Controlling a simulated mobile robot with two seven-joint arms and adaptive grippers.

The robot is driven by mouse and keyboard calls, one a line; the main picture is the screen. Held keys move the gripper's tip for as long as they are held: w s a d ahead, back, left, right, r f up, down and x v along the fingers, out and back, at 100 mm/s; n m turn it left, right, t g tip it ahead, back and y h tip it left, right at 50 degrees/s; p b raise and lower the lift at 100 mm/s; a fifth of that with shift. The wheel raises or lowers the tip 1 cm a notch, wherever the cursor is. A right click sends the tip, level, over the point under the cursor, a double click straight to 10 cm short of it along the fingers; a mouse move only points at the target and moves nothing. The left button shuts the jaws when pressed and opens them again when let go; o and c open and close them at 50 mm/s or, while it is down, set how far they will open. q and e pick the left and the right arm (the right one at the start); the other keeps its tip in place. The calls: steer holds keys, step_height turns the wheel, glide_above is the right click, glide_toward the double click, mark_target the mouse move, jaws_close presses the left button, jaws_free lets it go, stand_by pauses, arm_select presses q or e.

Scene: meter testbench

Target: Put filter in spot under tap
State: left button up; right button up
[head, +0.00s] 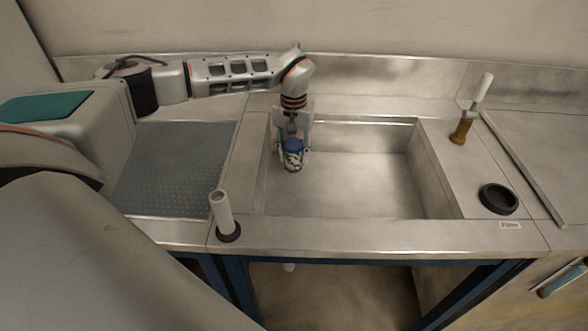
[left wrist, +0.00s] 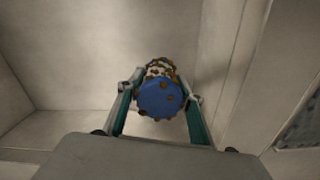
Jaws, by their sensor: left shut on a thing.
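My left gripper (head: 292,157) is shut on the filter (head: 293,151), a blue-capped piece with brown spots and a pale patterned body. It holds the filter over the left part of the sink basin. In the left wrist view the round blue cap of the filter (left wrist: 160,97) faces the camera between the fingers. My right gripper is not seen.
The steel sink basin (head: 350,185) is otherwise empty. A white upright tube (head: 222,212) in a black ring stands at the front left rim. A small label (head: 510,225) sits by the right ring. A raised strip (head: 522,168) runs along the right counter.

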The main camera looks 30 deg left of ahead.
mark_target(293, 168)
arm_select(q)
step_height(293, 168, down, 5)
steer(key=shift+f, duration=0.3)
steer(key=shift+f+b, duration=0.15)
steer(key=shift+b, duration=0.15)
steer(key=o, duration=1.2)
